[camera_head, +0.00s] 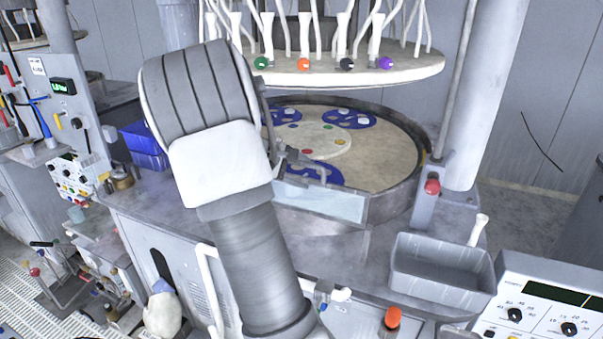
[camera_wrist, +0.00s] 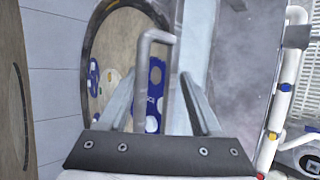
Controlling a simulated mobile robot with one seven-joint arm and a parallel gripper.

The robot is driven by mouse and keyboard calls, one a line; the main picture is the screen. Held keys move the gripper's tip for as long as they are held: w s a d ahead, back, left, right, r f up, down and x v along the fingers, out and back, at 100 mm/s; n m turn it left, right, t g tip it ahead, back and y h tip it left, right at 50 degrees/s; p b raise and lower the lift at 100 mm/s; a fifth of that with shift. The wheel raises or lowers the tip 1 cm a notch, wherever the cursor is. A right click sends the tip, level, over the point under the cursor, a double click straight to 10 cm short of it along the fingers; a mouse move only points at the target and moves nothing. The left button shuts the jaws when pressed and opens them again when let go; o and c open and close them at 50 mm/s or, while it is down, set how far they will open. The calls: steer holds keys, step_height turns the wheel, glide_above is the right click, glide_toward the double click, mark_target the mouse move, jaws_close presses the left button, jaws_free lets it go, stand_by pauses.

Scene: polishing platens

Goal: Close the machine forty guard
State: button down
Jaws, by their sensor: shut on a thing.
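The guard is a pale, clear panel (camera_head: 320,204) along the front of the round platen (camera_head: 385,165) in the head view. No machine number is readable. A bent grey bar handle (camera_wrist: 158,36) runs between my fingers in the wrist view, and a pale panel strip (camera_wrist: 196,35) lies beside it. My gripper (camera_wrist: 160,78) is shut on this handle. In the head view my gripper is small and partly hidden by my arm, at the platen's front left. My arm also hides the left part of the platen and the guard's left end.
A round head plate (camera_head: 350,68) with hoses and coloured knobs hangs above the platen. A grey bin (camera_head: 440,270), a red knob (camera_head: 432,187) and a control panel (camera_head: 550,305) stand at right. Blue bins (camera_head: 145,145) stand at left.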

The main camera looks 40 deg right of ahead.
steer(key=c, duration=0.6)
jaws_free()
steer(key=shift+s+d+f, duration=0.15)
steer(key=shift+d+f, duration=0.1)
steer(key=shift+d, duration=0.35)
steer(key=shift+c, duration=1.2)
steer(key=shift+w, duration=0.2)
steer(key=shift+w+a+r, duration=0.2)
steer(key=shift+a+r, duration=0.15)
steer(key=shift+r, duration=0.05)
steer(key=b+v, duration=0.2)
steer(key=v, duration=1.5)
steer(key=shift+a+f, duration=0.15)
steer(key=shift+f, duration=0.05)
steer(key=shift+s, duration=0.15)
